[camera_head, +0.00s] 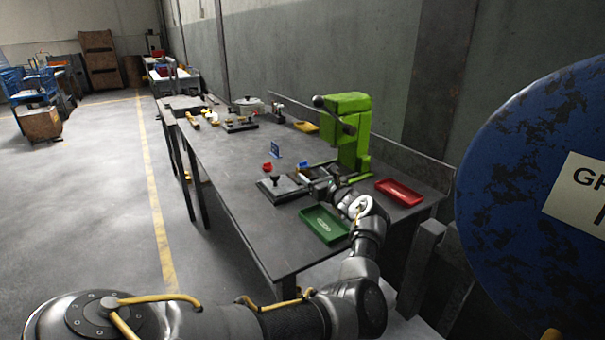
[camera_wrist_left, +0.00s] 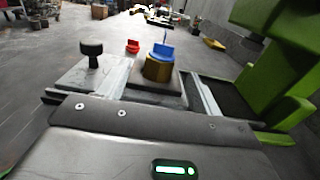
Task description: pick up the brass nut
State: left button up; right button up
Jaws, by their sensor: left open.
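The brass nut (camera_wrist_left: 157,69) shows in the left wrist view as a gold, faceted piece. It sits on a dark grey block (camera_wrist_left: 154,88), beyond the front edge of my wrist housing. A small blue part (camera_wrist_left: 162,51) appears directly above or behind it; I cannot tell if they touch. In the head view my left arm reaches over the table, and my left gripper (camera_head: 317,183) is open beside the green press (camera_head: 352,125). The nut cannot be made out clearly in the head view. My right gripper is not seen.
A grey plate with a black knob (camera_head: 276,183) lies left of the gripper. A green tray (camera_head: 325,224) and a red tray (camera_head: 399,192) are near the table's front. The table's left middle is clear.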

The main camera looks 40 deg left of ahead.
aim_at(306, 169)
pick_arm(q)
jog(key=shift+w+a, duration=0.2)
jog(key=shift+a, duration=0.4)
jog(key=shift+a+r, duration=0.1)
jog(key=shift+a, duration=0.05)
jog(key=p+x, duration=0.1)
jog(key=x, duration=0.3)
jog(key=shift+a+r, duration=0.1)
jog(key=shift+w+a, duration=0.2)
jog(key=shift+a, duration=0.15)
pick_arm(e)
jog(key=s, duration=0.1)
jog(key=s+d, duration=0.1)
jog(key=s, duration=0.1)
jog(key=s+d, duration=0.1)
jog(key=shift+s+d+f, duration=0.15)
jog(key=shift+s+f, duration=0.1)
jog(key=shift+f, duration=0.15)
pick_arm(q)
jog(key=c, duration=1.4)
